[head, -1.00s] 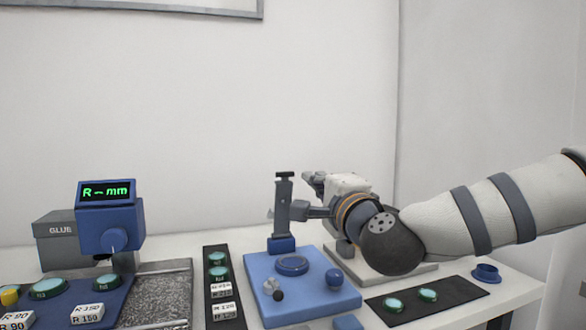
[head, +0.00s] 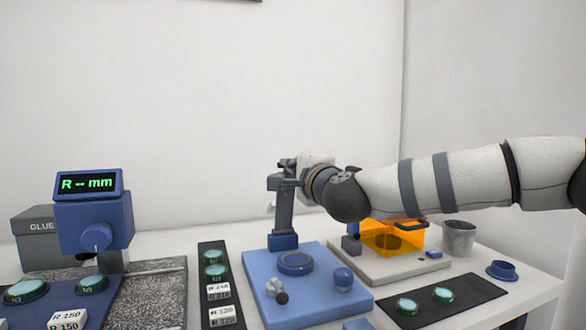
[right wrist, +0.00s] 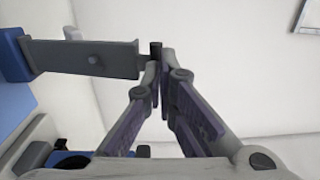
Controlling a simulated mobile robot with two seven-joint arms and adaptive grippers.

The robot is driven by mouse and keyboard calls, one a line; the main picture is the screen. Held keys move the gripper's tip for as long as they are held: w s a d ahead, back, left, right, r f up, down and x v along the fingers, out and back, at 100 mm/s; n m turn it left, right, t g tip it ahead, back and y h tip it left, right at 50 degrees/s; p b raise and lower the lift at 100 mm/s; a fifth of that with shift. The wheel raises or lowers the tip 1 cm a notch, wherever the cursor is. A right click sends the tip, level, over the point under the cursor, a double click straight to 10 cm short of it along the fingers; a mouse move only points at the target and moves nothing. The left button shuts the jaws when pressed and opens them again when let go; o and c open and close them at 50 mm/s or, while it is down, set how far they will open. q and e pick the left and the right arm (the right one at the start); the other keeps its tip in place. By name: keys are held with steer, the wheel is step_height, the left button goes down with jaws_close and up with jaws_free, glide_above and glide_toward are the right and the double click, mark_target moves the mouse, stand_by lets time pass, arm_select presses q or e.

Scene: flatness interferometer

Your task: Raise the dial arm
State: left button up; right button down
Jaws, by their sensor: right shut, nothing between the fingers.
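The blue fixture base (head: 313,298) carries an upright grey post, which I take to be the dial arm (head: 284,212), on a small blue block (head: 284,242). My right gripper (head: 288,168) is at the top of this post, reaching in from the right. In the right wrist view the post (right wrist: 90,57) runs across from the left, its small dark end knob (right wrist: 155,50) close beside my fingertips (right wrist: 165,58). The fingers are shut with nothing between them; I cannot tell whether they touch the knob. My left gripper is out of view.
The base bears a blue ring (head: 296,262) and a blue knob (head: 342,277). Right of it stand an orange guard (head: 398,240), a grey cup (head: 458,239) and a black strip (head: 425,312) with green discs. A blue gauge (head: 95,222) stands left.

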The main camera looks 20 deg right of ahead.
steer(key=shift+w, duration=0.1)
steer(key=w, duration=0.1)
steer(key=w+r, duration=0.1)
steer(key=shift+w+r, duration=0.1)
steer(key=shift+w, duration=0.3)
steer(key=shift+s, duration=0.1)
